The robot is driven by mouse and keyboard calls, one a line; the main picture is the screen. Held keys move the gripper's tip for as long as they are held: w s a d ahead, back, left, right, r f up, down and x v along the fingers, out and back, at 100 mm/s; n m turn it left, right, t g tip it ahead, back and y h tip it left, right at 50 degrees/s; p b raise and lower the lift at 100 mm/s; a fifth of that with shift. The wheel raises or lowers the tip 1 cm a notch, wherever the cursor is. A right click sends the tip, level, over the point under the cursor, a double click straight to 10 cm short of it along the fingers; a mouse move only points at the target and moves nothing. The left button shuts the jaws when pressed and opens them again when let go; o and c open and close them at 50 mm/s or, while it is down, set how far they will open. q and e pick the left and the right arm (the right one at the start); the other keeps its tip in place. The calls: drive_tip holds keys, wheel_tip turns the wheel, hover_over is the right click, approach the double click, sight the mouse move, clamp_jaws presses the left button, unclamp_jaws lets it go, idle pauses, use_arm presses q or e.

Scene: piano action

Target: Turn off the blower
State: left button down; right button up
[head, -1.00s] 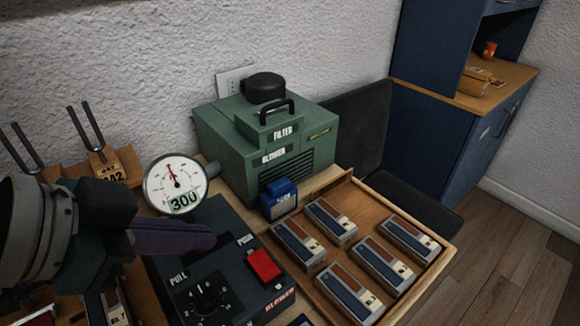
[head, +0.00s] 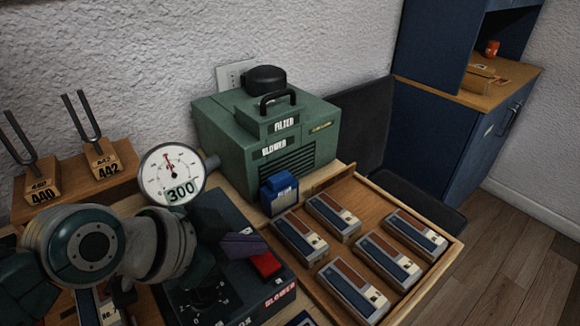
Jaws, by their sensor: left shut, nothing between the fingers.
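The green blower (head: 215,135), labelled "FILTER" and "BLOWER", stands against the wall. In front of it is a dark control box (head: 225,293) with a red rocker switch (head: 268,265), a dial (head: 203,296) and "BLOWER" lettering on its front edge. My left gripper (head: 245,247) is shut and empty, its purple fingers just above and behind the red switch, partly hiding it. I cannot tell whether they touch it. My left wrist hides part of the box. My right gripper is not in view.
A round gauge (head: 160,170) marked 300 stands left of the blower. Tuning forks (head: 85,125) stand farther left. A blue block (head: 280,196) sits before the blower. A wooden tray (head: 446,262) of several striped blocks lies right of the control box.

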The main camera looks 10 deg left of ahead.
use_arm(q)
drive_tip(key=shift+a+f+b, duration=0.1)
drive_tip(key=shift+f+b, duration=0.25)
drive_tip(key=shift+f, duration=0.05)
drive_tip(key=shift+r, duration=0.1)
drive_tip(key=shift+s+d+r+p, duration=0.1)
drive_tip(key=shift+s+d+p, duration=0.15)
drive_tip(key=shift+p, duration=0.3)
drive_tip(key=shift+s+d, duration=0.25)
drive_tip(key=shift+d, duration=0.15)
drive_tip(key=shift+r, duration=0.1)
